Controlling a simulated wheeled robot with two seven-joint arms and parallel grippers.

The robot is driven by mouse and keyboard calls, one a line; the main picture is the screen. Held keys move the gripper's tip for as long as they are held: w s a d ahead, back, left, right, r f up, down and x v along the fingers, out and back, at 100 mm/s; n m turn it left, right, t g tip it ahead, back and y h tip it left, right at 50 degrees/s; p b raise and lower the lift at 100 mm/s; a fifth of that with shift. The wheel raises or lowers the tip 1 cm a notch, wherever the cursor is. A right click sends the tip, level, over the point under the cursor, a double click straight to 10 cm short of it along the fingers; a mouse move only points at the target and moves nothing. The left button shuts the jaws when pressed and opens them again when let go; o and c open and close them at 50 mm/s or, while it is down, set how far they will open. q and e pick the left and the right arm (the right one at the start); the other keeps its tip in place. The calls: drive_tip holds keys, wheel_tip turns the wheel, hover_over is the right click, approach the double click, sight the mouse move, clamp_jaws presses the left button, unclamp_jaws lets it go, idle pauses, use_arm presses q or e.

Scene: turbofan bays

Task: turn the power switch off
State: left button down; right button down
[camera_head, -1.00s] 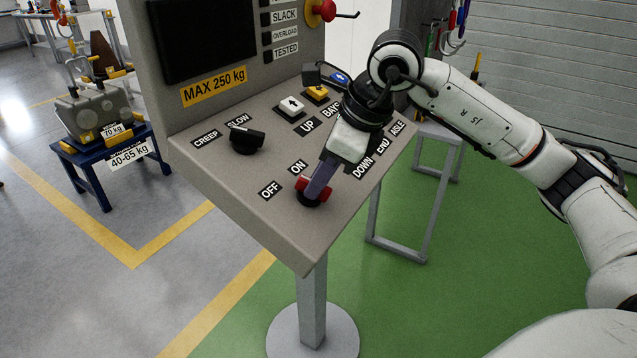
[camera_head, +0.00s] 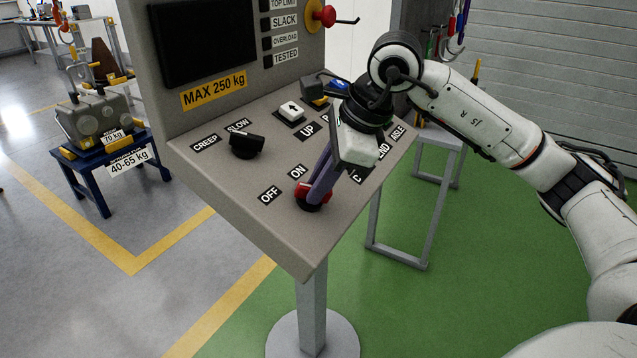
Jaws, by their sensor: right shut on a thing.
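The power switch (camera_head: 312,196) is a red rotary knob on a black base, low on the sloping grey panel (camera_head: 240,178). The OFF label (camera_head: 270,195) and the ON label (camera_head: 298,171) lie to its upper left. My right gripper (camera_head: 314,193) reaches down from the upper right, and its purple-grey fingers are shut on the red knob. The fingers hide part of the knob, so its exact pointing direction is hard to tell. My left gripper is not in view.
A black CREEP/SLOW knob (camera_head: 246,144) sits left on the panel. White and yellow push buttons (camera_head: 291,112) stand behind my gripper. A red emergency button (camera_head: 322,14) is on the upright board. A blue stand (camera_head: 110,150) with a grey weight is at left.

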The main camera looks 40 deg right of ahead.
drive_tip(key=c, duration=1.8)
unclamp_jaws()
drive_tip(key=shift+o, duration=0.2)
drive_tip(key=v, duration=1)
drive_tip(key=shift+r, duration=0.2)
drive_tip(key=shift+s, duration=0.15)
